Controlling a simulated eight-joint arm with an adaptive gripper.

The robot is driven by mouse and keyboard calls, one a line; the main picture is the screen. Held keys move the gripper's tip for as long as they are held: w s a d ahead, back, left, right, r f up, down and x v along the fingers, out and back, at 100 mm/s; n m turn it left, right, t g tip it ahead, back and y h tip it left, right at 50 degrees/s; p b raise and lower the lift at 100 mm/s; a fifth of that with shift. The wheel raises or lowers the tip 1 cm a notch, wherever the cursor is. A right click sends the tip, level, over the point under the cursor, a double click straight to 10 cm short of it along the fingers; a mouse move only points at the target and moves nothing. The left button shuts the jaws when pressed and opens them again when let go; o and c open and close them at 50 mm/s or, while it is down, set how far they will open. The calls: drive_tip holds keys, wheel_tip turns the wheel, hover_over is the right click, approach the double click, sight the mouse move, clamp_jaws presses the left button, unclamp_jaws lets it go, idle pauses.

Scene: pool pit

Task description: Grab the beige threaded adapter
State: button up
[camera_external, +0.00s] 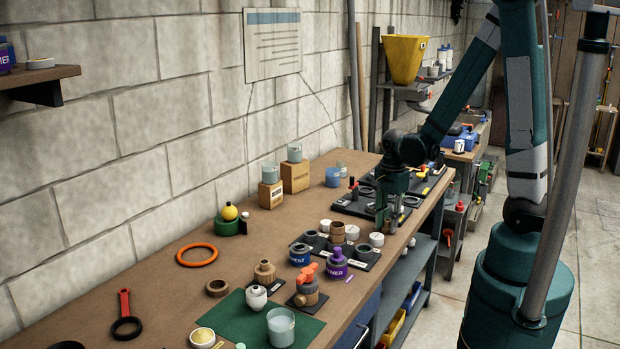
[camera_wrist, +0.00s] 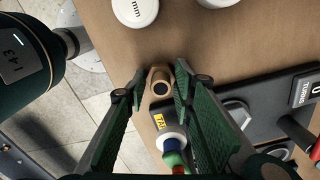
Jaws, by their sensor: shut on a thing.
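A beige, ring-ended fitting, which looks like the threaded adapter (camera_wrist: 154,75), sits between the fingertips of my gripper (camera_wrist: 160,92) in the wrist view. The two green-padded fingers are closed on its sides, and its dark round opening faces the camera. In the external view my gripper (camera_external: 388,224) points down at the right side of the workbench, beyond the white caps. The held fitting cannot be made out there. I cannot tell whether it touches the bench.
White caps (camera_external: 376,239) and a black board with rings (camera_external: 365,254) stand close by. Another black tool board (camera_external: 352,207) lies behind my gripper.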

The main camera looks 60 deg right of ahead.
sight(394, 223)
drive_tip(key=shift+r, duration=0.1)
idle(0.3)
drive_tip(key=shift+r+p, duration=0.95)
drive_tip(key=shift+r, duration=3.9)
